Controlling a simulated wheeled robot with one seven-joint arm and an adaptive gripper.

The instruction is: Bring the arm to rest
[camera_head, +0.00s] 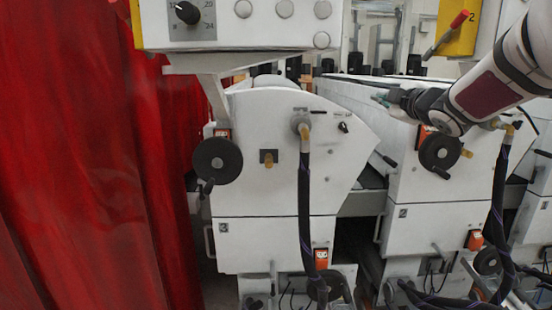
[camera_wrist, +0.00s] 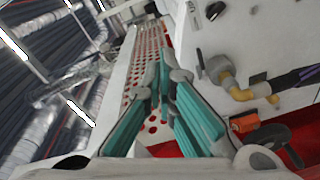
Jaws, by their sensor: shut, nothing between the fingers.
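My arm reaches in from the upper right in the head view. My gripper (camera_head: 380,98) points left, in front of the upper part of the right white machine unit (camera_head: 410,180). In the wrist view my gripper (camera_wrist: 164,58) shows teal finger pads that come together at the tips. It is shut and empty. The fingers appear in free air, with a perforated white panel (camera_wrist: 146,75) and a white machine face behind them. I cannot tell the exact gap to the machine.
A left white machine unit (camera_head: 270,180) has a black handwheel (camera_head: 217,161) and a hanging hose (camera_head: 304,200). A control panel (camera_head: 235,25) with a knob overhangs it. A red curtain (camera_head: 80,160) fills the left side. Another hose (camera_head: 497,200) hangs below my arm.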

